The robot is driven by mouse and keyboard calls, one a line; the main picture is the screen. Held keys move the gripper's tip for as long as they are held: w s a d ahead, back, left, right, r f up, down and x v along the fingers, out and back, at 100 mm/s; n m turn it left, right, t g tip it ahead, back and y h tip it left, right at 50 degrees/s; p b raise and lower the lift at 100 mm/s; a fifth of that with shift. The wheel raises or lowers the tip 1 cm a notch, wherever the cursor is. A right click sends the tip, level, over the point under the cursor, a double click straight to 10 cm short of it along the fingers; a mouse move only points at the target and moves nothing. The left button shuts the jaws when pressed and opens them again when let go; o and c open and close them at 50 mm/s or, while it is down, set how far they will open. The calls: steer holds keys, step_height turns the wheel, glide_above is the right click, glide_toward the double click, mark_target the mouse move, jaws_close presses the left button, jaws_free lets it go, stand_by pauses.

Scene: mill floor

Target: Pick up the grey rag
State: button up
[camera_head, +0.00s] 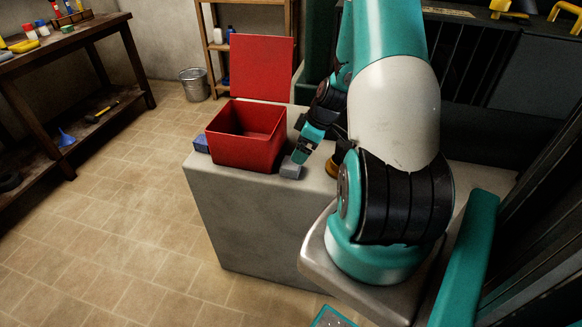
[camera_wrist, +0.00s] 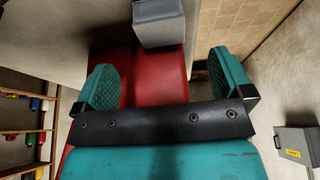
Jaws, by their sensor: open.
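The grey rag (camera_head: 291,169) shows as a small grey block-like piece on the grey counter (camera_head: 225,190), just right of the red box. It also shows in the wrist view (camera_wrist: 158,24) at the top centre, ahead of my fingertips. My gripper (camera_head: 302,154) points down close above the rag in the head view. In the wrist view my gripper (camera_wrist: 164,78) has its two teal fingers wide apart, with nothing between them. Whether a finger touches the rag cannot be told.
The open red box (camera_head: 240,152) stands beside my gripper, with an upright red panel (camera_head: 262,65) behind it. A blue item (camera_head: 201,143) lies left of the box. A brass-coloured object (camera_head: 331,167) is right of the rag.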

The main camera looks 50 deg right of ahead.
mark_target(291, 163)
steer(key=p+x, duration=0.1)
steer(key=x, duration=0.7)
steer(key=shift+w+a+f, duration=0.15)
steer(key=shift+f, duration=0.1)
steer(key=c, duration=1.1)
steer(key=shift+r, duration=0.1)
step_height(291, 163, up, 20)
steer(key=shift+f, duration=0.1)
